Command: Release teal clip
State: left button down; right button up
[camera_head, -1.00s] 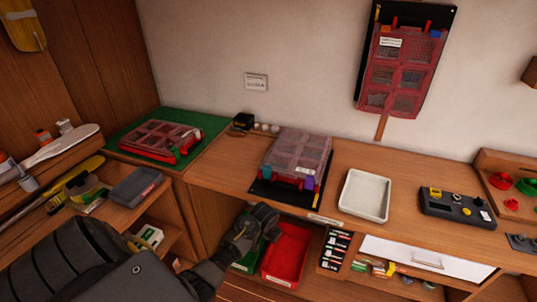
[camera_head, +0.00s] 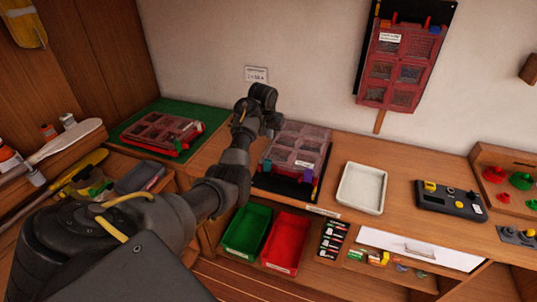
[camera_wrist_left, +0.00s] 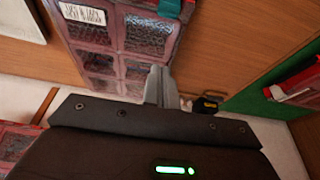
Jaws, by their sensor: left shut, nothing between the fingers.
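The teal clip (camera_wrist_left: 168,8) shows at the top of the left wrist view, on the edge of a red case with clear compartments (camera_wrist_left: 100,68). In the head view this case (camera_head: 298,146) lies on the bench, with a small teal spot (camera_head: 267,164) at its front left and a purple clip (camera_head: 307,179) at its front right. My left gripper (camera_head: 274,127) is over the case's back left corner, away from the teal clip. Its fingers (camera_wrist_left: 161,84) are shut together and empty. My right gripper is not in view.
Another red case (camera_head: 162,133) lies on a green mat (camera_head: 124,131) at the left. A third (camera_head: 403,62) hangs on the wall. A white tray (camera_head: 362,188) and a dark device (camera_head: 450,200) stand to the right. Green (camera_head: 247,229) and red (camera_head: 287,241) bins sit below.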

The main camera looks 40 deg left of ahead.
aim_at(270, 158)
pick_arm(q)
jog(key=shift+f, duration=0.15)
jog(key=p+x, duration=0.1)
jog(key=x, duration=0.8)
jog(key=shift+w+a+f, duration=0.1)
jog(key=shift+f, duration=0.25)
jog(key=s+p, duration=0.2)
jog(key=p, duration=0.1)
jog(key=shift+s+d, duration=0.1)
jog(key=shift+d, duration=0.3)
jog(key=shift+s+d+p, duration=0.2)
jog(key=shift+s+p, duration=0.4)
jog(key=shift+p, duration=0.1)
jog(key=shift+s+d, duration=0.1)
jog(key=shift+f, duration=0.1)
